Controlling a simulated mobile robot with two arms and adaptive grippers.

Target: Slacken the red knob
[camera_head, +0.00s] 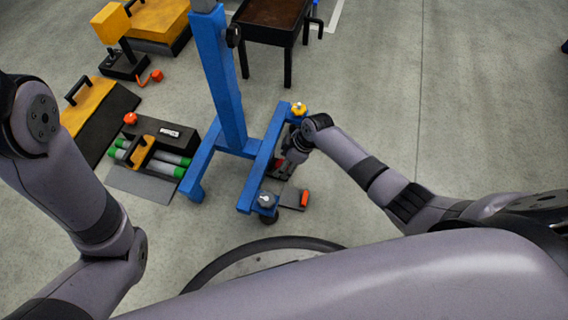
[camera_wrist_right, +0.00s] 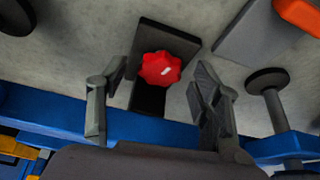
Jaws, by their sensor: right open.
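The red knob (camera_wrist_right: 160,69) has a lobed rim and sits on a dark rectangular plate (camera_wrist_right: 178,35) in the right wrist view. My right gripper (camera_wrist_right: 155,88) is open, with one finger on each side of the knob and a visible gap to both. In the head view the red knob (camera_head: 279,163) is a small patch beside the blue frame, partly covered by my right gripper (camera_head: 292,157), which points down at it. My left arm comes in at the left, but its gripper is out of view.
The blue frame (camera_head: 223,75) stands on the floor beside the knob, with a yellow knob (camera_head: 299,108) on its far end. A dark plate with an orange-red handle (camera_head: 305,198) lies nearby. Tool stands and a box with green-ended cylinders (camera_head: 166,168) are to the left. The floor at right is clear.

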